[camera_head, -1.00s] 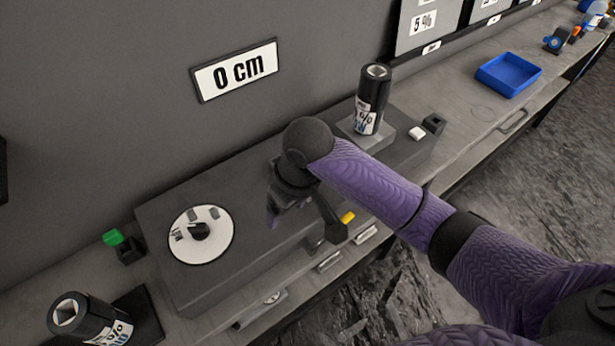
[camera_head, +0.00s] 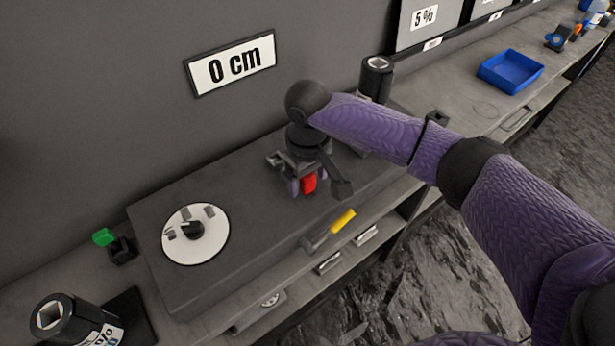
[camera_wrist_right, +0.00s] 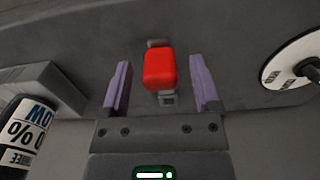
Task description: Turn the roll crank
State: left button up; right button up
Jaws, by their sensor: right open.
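A crank-like part with a yellow handle (camera_head: 342,221) and a grey arm (camera_head: 315,243) sits at the front side of the long grey box (camera_head: 250,240). My right gripper (camera_head: 307,186) is above the box, behind and left of the yellow handle, apart from it. Its purple fingers are open. A red block-shaped knob (camera_head: 309,184) shows between the fingers; in the right wrist view the red knob (camera_wrist_right: 159,69) stands in the gap, with space on both sides. The yellow handle is not visible in the right wrist view. My left gripper is not in view.
A white dial (camera_head: 196,234) lies on the box's left part. Black rolls stand at the lower left (camera_head: 75,318) and behind my arm (camera_head: 376,78). A blue tray (camera_head: 510,71) is at the right.

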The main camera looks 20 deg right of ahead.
jog(key=shift+c, duration=0.3)
grip_shut()
jog(key=shift+r, duration=0.1)
dwell(1.0)
